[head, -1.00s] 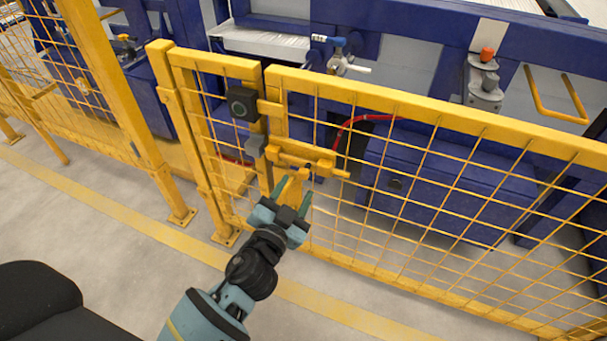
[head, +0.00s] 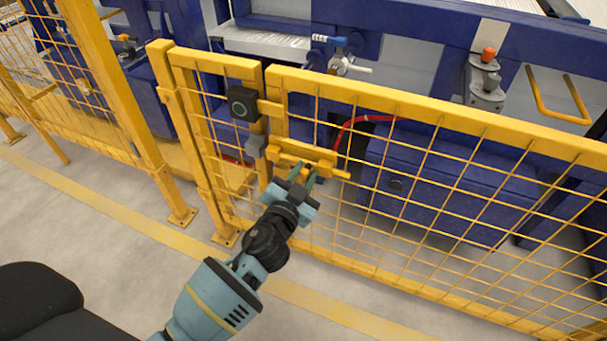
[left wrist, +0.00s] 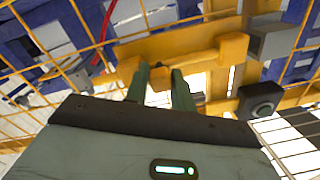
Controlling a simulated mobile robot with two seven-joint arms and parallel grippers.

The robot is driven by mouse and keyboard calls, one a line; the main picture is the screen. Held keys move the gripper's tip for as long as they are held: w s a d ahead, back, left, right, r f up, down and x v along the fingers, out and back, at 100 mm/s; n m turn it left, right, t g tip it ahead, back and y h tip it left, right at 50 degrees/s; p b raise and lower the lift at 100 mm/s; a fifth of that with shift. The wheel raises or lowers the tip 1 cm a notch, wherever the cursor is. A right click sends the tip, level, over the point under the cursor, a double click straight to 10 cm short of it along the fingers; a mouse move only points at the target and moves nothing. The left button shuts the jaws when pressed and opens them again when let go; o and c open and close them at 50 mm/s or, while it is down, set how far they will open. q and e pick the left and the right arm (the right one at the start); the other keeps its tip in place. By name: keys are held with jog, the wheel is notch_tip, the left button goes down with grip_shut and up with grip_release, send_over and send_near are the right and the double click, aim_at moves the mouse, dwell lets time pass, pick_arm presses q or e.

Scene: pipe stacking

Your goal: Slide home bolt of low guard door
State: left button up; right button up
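The low guard door (head: 430,118) is a yellow mesh panel. Its yellow bolt (head: 342,173) lies across the door's upper left corner, with a bar end sticking out to the right. My left gripper (head: 304,174) is at the bolt, its fingers close together around the bolt's small handle. In the left wrist view the yellow handle (left wrist: 160,78) sits between the two green fingers, which appear shut on it. A grey block (head: 256,146) is on the post side, left of the bolt. The bolt's far tip is hard to make out. My right gripper is out of view.
A dark box with a round face (head: 242,104) is mounted on the post above the bolt. Blue machinery (head: 450,190) stands behind the mesh, with a red hose (head: 345,128). The floor in front of the fence is clear.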

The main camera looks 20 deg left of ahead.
aim_at(284, 158)
pick_arm(q)
grip_shut()
jog(key=a, duration=0.6)
jog(key=shift+w+p, duration=0.1)
jog(key=shift+p, duration=0.25)
jog(key=shift+a, duration=0.1)
jog(key=o, duration=0.5)
grip_release()
jog(key=shift+a, duration=0.1)
jog(key=shift+o, duration=0.6)
